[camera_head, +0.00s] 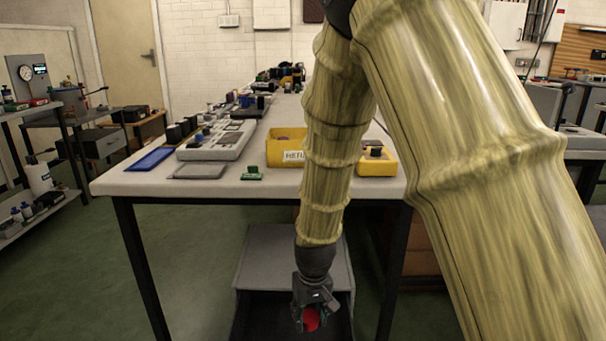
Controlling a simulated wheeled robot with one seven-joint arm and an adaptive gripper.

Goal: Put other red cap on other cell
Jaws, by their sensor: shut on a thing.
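A red cap (311,321) is between the fingers of my gripper (312,312), low in the picture below table height. My gripper points down and is shut on the cap. The fingers cover part of the cap. The cap is in front of the dark opening of a grey bin or drawer (290,262) under the table; I cannot tell whether it is inside or above it. I cannot make out for sure which thing is the other cell.
The grey table (135,184) holds a blue tray (151,160), a grey device (216,143), a small green part (252,173), a yellow labelled bin (283,150) and a yellow box (377,162). My arm hides part of the table. Green floor is open at left.

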